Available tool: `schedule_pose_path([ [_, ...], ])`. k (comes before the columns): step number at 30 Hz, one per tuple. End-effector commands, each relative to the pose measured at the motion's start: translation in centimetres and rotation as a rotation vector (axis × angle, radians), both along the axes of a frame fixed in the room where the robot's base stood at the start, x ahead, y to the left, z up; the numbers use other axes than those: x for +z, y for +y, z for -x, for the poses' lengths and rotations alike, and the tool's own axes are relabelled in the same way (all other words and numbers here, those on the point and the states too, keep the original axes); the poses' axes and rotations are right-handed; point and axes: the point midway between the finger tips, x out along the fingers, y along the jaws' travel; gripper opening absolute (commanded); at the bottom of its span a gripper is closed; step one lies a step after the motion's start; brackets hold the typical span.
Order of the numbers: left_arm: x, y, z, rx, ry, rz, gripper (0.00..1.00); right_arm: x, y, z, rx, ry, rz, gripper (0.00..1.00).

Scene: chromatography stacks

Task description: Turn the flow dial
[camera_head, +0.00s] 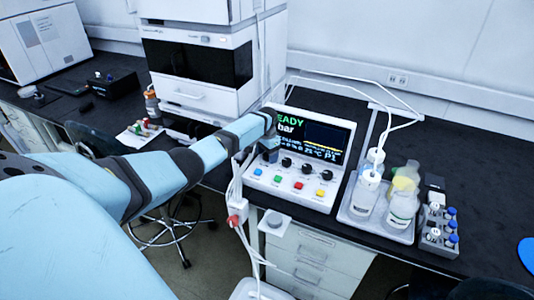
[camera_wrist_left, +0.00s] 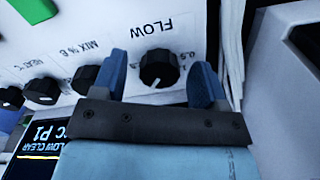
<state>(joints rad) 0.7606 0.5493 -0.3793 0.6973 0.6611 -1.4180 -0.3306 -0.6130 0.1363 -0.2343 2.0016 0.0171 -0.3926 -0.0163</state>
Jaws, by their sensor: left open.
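The flow dial (camera_wrist_left: 157,69) is a round black knob on a white panel. In the left wrist view it sits under the word FLOW, which appears upside down, with a small white mark near its lower edge. My left gripper (camera_wrist_left: 160,62) is open, one blue finger on each side of the dial, with visible gaps. Whether the fingertips reach down around the knob I cannot tell. In the head view, my left gripper (camera_head: 269,154) is at the left of the control box (camera_head: 312,193) and covers the flow dial. My right gripper is not in view.
More black knobs, including the mix dial (camera_wrist_left: 84,79), line up beside the flow dial. Coloured buttons sit below the knobs in the head view. A tray of bottles (camera_head: 365,221) and a vial rack (camera_head: 438,240) stand right of the box. White tubes arch above it.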

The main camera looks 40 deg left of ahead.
Motion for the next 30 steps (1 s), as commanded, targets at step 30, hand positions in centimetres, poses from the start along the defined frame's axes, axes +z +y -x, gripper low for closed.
schedule_pose_path([
  [30, 13.8, 0.0, 0.0, 0.0, -0.001, 0.0, 0.67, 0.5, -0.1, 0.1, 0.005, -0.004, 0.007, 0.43],
])
